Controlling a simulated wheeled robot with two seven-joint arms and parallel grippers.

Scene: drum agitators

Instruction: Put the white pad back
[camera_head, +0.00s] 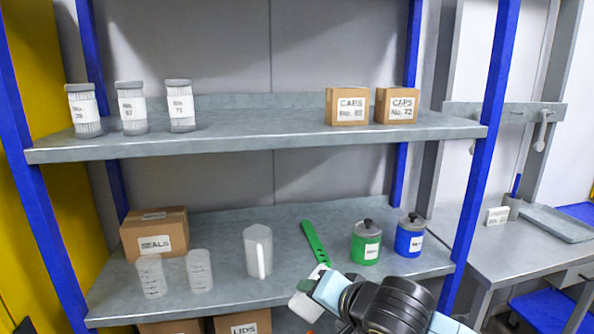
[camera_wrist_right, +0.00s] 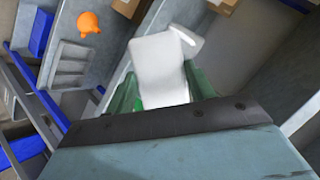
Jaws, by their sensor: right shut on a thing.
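My right gripper (camera_head: 318,289) is in front of the lower shelf, at the bottom middle of the head view, and is shut on a plain white piece that I take for the white pad (camera_head: 302,306). In the right wrist view the white pad (camera_wrist_right: 160,72) stands out between the green-looking fingers of my right gripper (camera_wrist_right: 162,92). The gripper hides part of the pad. A green flat-handled tool (camera_head: 314,242) shows just behind the gripper; its lower end is hidden. My left gripper is not in view.
The lower shelf (camera_head: 215,292) holds a seals box (camera_head: 152,233), two clear beakers, a white jug (camera_head: 258,251), a green canister (camera_head: 366,242) and a blue canister (camera_head: 410,236). Jars and caps boxes stand above. A bench (camera_head: 475,243) with a tray (camera_head: 556,222) is at right.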

